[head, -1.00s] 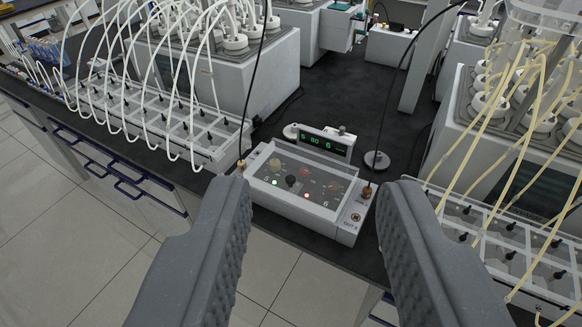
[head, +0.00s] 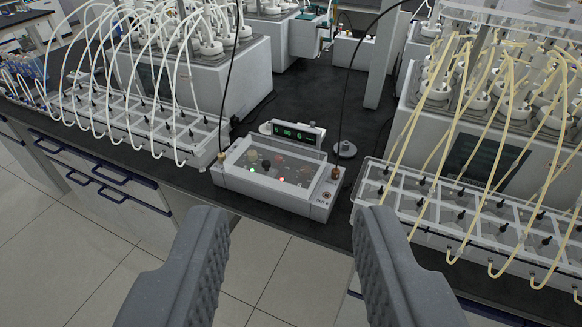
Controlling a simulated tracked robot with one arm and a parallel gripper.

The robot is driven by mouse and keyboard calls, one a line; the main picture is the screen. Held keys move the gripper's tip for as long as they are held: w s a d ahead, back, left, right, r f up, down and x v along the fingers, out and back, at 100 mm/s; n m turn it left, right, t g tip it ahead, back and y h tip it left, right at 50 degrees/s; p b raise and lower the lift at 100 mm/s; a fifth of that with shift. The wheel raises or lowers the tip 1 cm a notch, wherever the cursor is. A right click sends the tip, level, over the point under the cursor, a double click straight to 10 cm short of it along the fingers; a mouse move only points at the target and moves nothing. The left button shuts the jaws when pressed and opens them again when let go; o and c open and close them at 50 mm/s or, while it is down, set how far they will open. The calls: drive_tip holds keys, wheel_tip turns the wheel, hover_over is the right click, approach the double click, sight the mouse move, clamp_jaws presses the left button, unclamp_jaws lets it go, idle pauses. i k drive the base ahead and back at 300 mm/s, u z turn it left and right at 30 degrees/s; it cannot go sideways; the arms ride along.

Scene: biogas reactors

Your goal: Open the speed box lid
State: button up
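The speed box (head: 262,190) is a small white control box at the front edge of the black bench, near the picture's middle. A clear lid (head: 285,172) lies shut over its knobs and lights. A green-digit display (head: 298,133) stands at its back. Black cables rise from posts at its left and right ends. My gripper (head: 292,217) is open, its two grey ribbed fingers wide apart in the foreground. The fingers are empty and appear short of the box, not touching it.
A rack with white tubes (head: 150,125) stands left of the box, and a rack with yellow tubes (head: 470,215) stands close on the right. Reactor units (head: 240,80) fill the bench behind. The bench top (head: 335,85) behind the box is mostly clear. Tiled floor shows in front.

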sight(229, 166)
drive_tip(key=k, duration=0.55)
drive_tip(key=u, duration=0.2)
drive_tip(key=i, duration=0.95)
drive_tip(key=z, duration=0.15)
drive_tip(key=k, duration=0.55)
drive_tip(key=u, duration=0.35)
drive_tip(key=i, duration=1.75)
drive_tip(key=z, duration=0.6)
